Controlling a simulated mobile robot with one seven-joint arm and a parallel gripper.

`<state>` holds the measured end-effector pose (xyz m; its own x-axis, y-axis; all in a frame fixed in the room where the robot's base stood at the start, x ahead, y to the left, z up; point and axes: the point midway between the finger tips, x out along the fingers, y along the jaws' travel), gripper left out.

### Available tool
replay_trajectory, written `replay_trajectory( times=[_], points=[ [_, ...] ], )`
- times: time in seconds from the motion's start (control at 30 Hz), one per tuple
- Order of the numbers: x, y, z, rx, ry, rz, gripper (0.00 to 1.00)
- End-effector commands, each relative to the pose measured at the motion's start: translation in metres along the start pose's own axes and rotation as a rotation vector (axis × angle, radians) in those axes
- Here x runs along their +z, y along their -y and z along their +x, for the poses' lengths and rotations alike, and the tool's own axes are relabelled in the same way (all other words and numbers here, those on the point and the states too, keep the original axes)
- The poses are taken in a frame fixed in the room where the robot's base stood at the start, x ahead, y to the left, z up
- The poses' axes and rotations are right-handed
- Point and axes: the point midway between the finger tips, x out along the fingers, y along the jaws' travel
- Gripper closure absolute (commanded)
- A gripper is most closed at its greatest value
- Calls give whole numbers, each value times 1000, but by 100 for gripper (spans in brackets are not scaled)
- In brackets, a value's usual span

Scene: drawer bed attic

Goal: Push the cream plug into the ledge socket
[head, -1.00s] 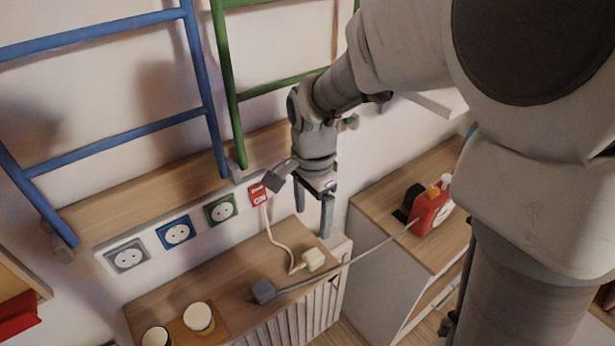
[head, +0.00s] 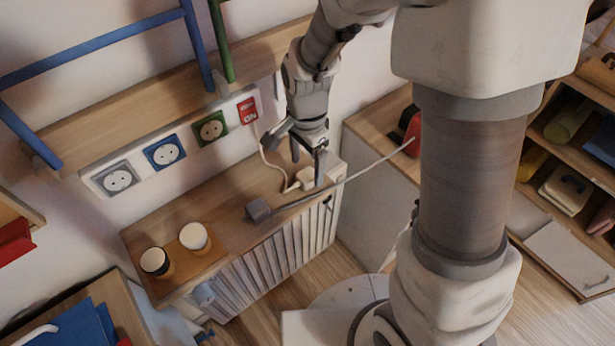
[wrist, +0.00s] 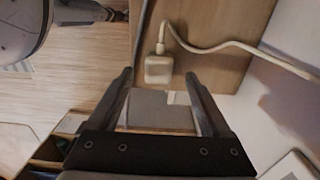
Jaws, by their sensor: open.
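The cream plug (head: 306,177) lies on the wooden cabinet top (head: 215,210) near its right end, with its cream cable running back to the wall by a red switch (head: 248,109). It also shows in the wrist view (wrist: 158,69), just beyond the fingertips. My gripper (head: 308,167) is open, low over the plug; the fingers partly hide it in the head view. In the wrist view my open gripper (wrist: 160,77) has a finger on either side of the plug's line. Grey (head: 118,180), blue (head: 163,153) and green (head: 211,128) sockets sit on the wall strip under the wooden ledge (head: 130,105).
A grey plug (head: 258,210) lies on the cabinet top, its cable stretching right to a red object (head: 412,128) on another cabinet. Two white-topped cups (head: 195,237) stand on a tray at the left.

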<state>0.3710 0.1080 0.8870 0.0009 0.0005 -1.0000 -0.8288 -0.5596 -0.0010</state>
Motion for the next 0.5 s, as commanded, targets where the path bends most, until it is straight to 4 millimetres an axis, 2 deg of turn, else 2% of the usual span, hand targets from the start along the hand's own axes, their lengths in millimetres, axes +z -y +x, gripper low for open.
replay_trajectory(
  times=[0.03,0.2,0.5],
  points=[
    [0,-2,13,5,1,1,18],
    [0,-2,32,3,1,0,18],
    [0,-2,34,0,0,0,18]
  ],
)
